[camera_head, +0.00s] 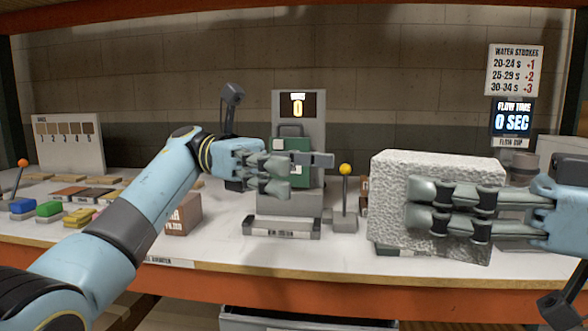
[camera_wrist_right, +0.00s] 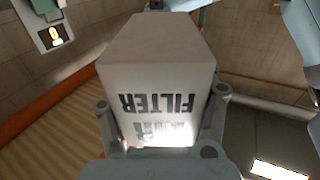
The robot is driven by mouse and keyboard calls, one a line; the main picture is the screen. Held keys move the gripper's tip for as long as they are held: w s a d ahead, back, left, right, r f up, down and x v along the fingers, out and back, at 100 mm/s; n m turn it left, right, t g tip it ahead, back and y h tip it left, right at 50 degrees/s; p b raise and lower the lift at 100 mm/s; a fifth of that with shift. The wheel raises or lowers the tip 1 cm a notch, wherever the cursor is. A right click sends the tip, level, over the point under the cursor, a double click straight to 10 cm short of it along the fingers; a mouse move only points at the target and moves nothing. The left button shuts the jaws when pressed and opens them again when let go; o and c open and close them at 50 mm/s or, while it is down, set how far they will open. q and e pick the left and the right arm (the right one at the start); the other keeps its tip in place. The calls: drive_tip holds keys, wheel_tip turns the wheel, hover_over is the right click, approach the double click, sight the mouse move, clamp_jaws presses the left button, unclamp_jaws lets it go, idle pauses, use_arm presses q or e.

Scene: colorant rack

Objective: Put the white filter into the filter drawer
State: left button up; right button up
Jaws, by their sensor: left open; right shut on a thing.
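The white filter (camera_head: 395,185) is a large block with a rough, pitted face, at the right in the head view. My right gripper (camera_head: 440,208) is shut on it and holds it at the front of the bench. The right wrist view shows the filter (camera_wrist_right: 160,70) between the fingers, with upside-down "FILTER" lettering. My left gripper (camera_head: 275,172) is open in front of the grey machine (camera_head: 313,120) and its green panel (camera_head: 290,145). A dark grey bar (camera_head: 320,160) shows beside its fingers; I cannot tell whether they touch. I cannot clearly make out the filter drawer.
A yellow-knobbed lever (camera_head: 345,190) stands between the machine and the filter. A brown box (camera_head: 184,215) stands behind my left arm. Coloured blocks (camera_head: 48,209) lie at the left. Signs (camera_head: 515,70) hang at the right. Bare bench (camera_head: 215,235) shows left of the machine's base.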

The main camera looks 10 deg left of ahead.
sight(391, 181)
use_arm(q)
drive_tip(key=x, duration=1.1)
drive_tip(key=shift+s+d, duration=0.1)
drive_tip(key=shift+d, duration=0.05)
drive_tip(key=c, duration=1.2)
use_arm(e)
drive_tip(key=shift+s, duration=0.1)
use_arm(q)
drive_tip(key=shift+c, duration=0.7)
use_arm(e)
drive_tip(key=o, duration=1.2)
drive_tip(key=shift+o, duration=0.2)
drive_tip(key=shift+d, duration=0.15)
